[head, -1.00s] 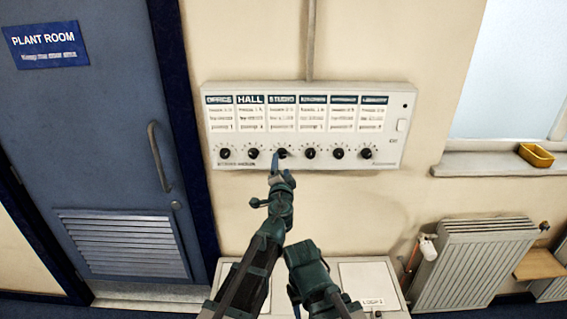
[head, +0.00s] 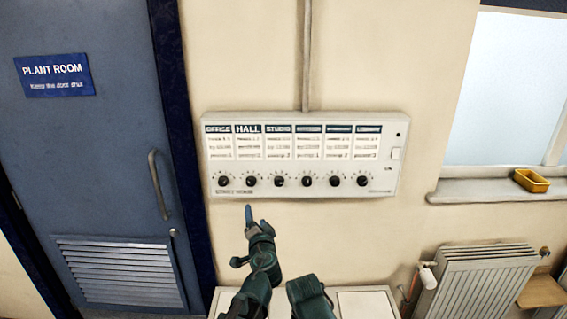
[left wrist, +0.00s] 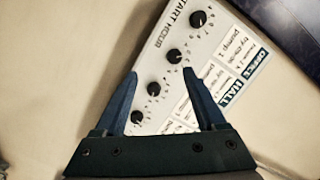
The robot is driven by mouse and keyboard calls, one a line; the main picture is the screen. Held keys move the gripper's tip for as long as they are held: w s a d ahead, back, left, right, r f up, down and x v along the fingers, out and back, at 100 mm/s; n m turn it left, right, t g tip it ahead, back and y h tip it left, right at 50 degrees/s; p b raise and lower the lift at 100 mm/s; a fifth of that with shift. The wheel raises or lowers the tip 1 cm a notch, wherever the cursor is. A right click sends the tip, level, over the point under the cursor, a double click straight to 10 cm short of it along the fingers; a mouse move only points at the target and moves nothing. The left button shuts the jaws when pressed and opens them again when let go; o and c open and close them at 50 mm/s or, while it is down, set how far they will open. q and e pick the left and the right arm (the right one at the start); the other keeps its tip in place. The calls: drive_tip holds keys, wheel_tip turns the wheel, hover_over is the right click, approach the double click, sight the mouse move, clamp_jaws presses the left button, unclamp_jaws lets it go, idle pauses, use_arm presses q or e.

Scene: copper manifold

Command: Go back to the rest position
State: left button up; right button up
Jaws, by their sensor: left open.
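My left gripper (head: 248,212) is below the white control panel (head: 300,196) on the wall, apart from its row of black knobs. In the left wrist view its two blue fingers (left wrist: 160,88) stand apart with nothing between them, and part of the panel (left wrist: 222,45) shows beyond them. My right arm (head: 308,298) shows at the bottom of the head view, but its gripper's fingertips cannot be made out.
A blue plant room door (head: 95,150) with a handle is at left. A white cabinet top (head: 365,303) is below the panel. A radiator (head: 480,285) and a windowsill (head: 470,190) with a yellow tray (head: 531,181) are at right. The wall below the panel is mostly clear.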

use_arm(q)
drive_tip(key=s+a+f+n+g+y, duration=0.1)
drive_tip(key=s+a+f+n+g, duration=0.7)
drive_tip(key=s+a+f+g, duration=0.6)
drive_tip(key=s+d+f+g+h, duration=0.1)
drive_tip(key=s+d+f+h, duration=0.3)
drive_tip(key=s+d+f, duration=0.25)
drive_tip(key=s+d+m+g+y, duration=0.1)
drive_tip(key=s+d+m, duration=0.2)
drive_tip(key=s+d, duration=0.4)
drive_tip(key=d+r, duration=0.1)
drive_tip(key=d, duration=0.2)
drive_tip(key=shift+s+d+g, duration=0.15)
drive_tip(key=shift+d+g, duration=0.15)
drive_tip(key=shift+g, duration=0.1)
